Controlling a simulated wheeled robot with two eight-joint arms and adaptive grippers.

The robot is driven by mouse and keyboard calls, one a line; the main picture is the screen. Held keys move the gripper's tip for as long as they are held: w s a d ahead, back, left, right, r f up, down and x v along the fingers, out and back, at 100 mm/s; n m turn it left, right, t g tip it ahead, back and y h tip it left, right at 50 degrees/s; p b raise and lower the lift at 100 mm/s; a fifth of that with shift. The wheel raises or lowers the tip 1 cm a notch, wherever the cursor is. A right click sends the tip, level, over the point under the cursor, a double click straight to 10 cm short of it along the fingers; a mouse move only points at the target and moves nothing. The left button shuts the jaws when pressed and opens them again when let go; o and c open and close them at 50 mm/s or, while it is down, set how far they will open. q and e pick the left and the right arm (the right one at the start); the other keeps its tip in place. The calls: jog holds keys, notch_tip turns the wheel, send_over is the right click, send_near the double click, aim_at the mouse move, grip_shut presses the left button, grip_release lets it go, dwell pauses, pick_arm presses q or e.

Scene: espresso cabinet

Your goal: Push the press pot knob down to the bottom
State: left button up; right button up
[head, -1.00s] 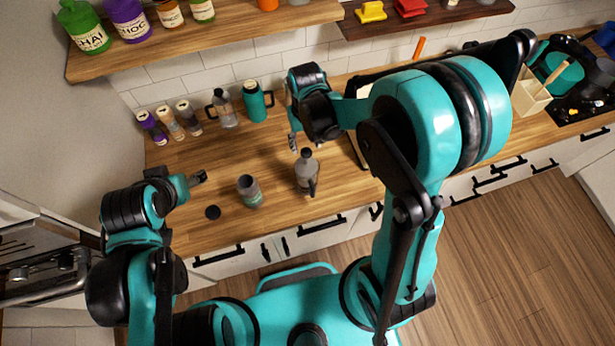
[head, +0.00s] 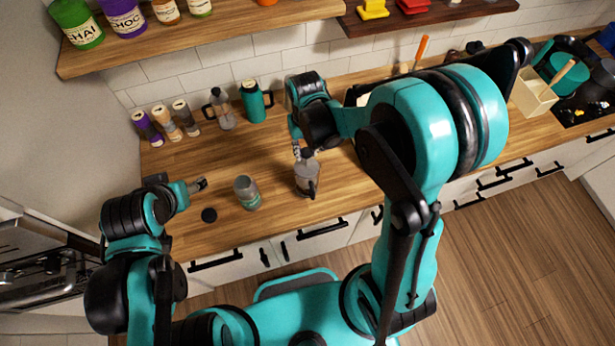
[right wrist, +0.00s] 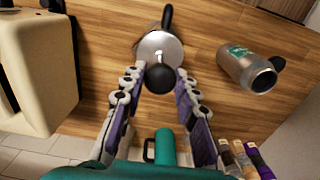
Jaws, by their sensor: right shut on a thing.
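The press pot (head: 307,180) is grey with a black handle and stands upright on the wooden counter. In the right wrist view its round metal lid (right wrist: 158,45) shows from above, with the black knob (right wrist: 160,78) in front of it. My right gripper (right wrist: 159,82) is shut on the knob, with one finger on each side. In the head view the right gripper (head: 302,153) is at the top of the pot and partly hides the knob. My left gripper (head: 202,184) is over the counter to the left, apart from the pot; its jaw opening is too small to read.
A second pot (head: 222,110), a teal mug (head: 254,102) and several bottles (head: 163,122) stand along the wall. A cream appliance (right wrist: 38,65) is beside the right gripper. Shelves hang above.

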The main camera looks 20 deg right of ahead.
jog(key=shift+f, duration=0.15)
jog(key=shift+f+b, duration=2.25)
jog(key=shift+f, duration=0.05)
jog(key=o, duration=1.2)
jog(key=shift+r, duration=0.1)
notch_tip(320, 180, up, 8)
jog(key=p, duration=0.5)
jog(key=shift+p, duration=0.4)
